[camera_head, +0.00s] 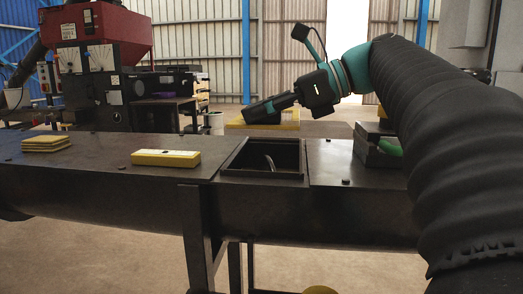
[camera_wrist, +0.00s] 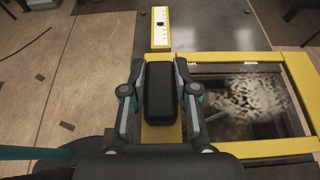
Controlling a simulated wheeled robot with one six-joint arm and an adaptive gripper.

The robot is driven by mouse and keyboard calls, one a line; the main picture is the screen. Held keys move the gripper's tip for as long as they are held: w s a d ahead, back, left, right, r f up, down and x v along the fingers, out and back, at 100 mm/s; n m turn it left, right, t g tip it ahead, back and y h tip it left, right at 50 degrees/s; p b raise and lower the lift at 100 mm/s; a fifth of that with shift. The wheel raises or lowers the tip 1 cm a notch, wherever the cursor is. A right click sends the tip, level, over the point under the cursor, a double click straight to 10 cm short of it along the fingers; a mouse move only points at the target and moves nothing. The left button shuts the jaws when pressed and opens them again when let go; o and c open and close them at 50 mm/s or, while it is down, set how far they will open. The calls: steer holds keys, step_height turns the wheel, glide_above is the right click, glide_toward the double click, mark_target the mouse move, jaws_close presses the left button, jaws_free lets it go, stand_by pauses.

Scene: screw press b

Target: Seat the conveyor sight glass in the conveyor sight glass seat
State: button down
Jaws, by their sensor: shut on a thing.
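My gripper (camera_wrist: 160,95) is shut on the black block, with one finger on each side. It also shows in the head view (camera_head: 262,110), raised above the conveyor. The conveyor sight glass seat (camera_head: 232,172) is a dark square opening with a raised rim in the conveyor top. The glass appears held apart above the seat. A dark cavity and a blurred speckled patch show through the pane.
A yellow bar (camera_head: 165,158) lies on the conveyor top left of the seat, also seen in the wrist view (camera_wrist: 161,24). A yellow stack (camera_head: 46,144) lies further left. A dark box (camera_head: 374,148) stands to the right. Several small dark knobs dot the top.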

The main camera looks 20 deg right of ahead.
steer(key=shift+f, duration=0.1)
step_height(320, 180, down, 5)
steer(key=b, duration=0.2)
steer(key=shift+f+b, duration=0.2)
steer(key=shift+b, duration=0.2)
steer(key=shift+r+p, duration=0.1)
steer(key=shift+p, duration=0.9)
stand_by(0.8)
steer(key=shift+f, duration=0.3)
steer(key=shift+f+b, duration=0.3)
steer(key=shift+f, duration=0.7)
steer(key=c, duration=0.8)
jaws_free()
